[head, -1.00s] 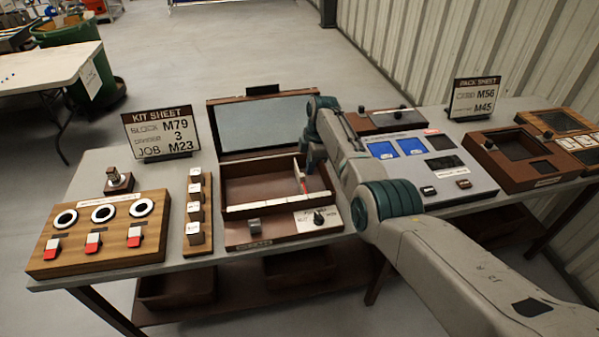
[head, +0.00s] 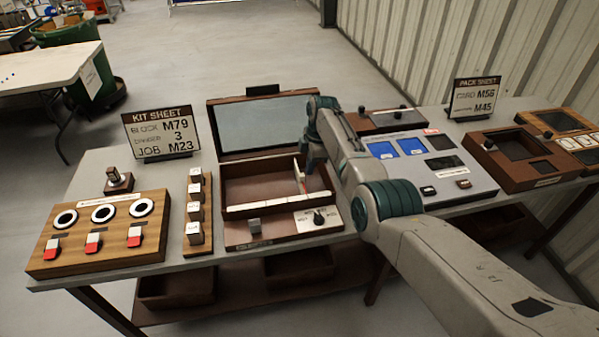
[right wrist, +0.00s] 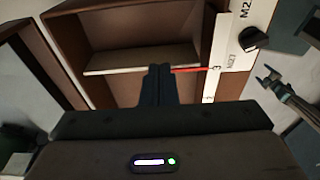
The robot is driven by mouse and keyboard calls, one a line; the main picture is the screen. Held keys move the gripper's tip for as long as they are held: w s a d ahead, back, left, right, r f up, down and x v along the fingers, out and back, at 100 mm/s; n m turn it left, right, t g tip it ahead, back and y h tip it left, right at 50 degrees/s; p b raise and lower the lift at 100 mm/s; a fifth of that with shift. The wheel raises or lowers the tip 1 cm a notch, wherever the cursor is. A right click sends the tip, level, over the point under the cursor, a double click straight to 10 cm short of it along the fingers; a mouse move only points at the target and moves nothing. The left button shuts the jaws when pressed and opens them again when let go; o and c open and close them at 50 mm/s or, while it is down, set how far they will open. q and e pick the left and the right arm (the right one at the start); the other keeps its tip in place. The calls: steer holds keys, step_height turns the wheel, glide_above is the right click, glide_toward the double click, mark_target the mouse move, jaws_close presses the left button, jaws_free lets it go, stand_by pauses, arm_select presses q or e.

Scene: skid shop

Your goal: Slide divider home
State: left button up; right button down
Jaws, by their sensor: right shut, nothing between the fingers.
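The brown wooden box (head: 240,190) stands open on the bench, its lid (head: 262,128) raised at the back. A thin pale divider (head: 299,178) with a red mark stands across the box, towards its right side. In the right wrist view the divider (right wrist: 125,69) runs across the interior, its red tip by the white front strip (right wrist: 218,62) near a "3". My right gripper (head: 312,160) is low over the box's right part. Its fingers (right wrist: 158,70) are shut and empty, close against the divider; contact is unclear. My left gripper (right wrist: 268,78) shows at the right of the wrist view, fingers apart.
A black dial (head: 318,217) sits at the box's front right. The kit sheet (head: 160,132) reads divider 3. A block rack (head: 197,215) and a switch panel (head: 98,235) stand left; a grey console (head: 430,165) stands right, beside my right arm.

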steer(key=shift+f, duration=0.25)
steer(key=shift+f+b, duration=1.35)
steer(key=shift+f, duration=0.15)
steer(key=shift+a, duration=0.1)
steer(key=shift+s+a, duration=0.2)
steer(key=shift+a, duration=0.65)
steer(key=shift+s+a, duration=0.15)
steer(key=shift+a, duration=0.75)
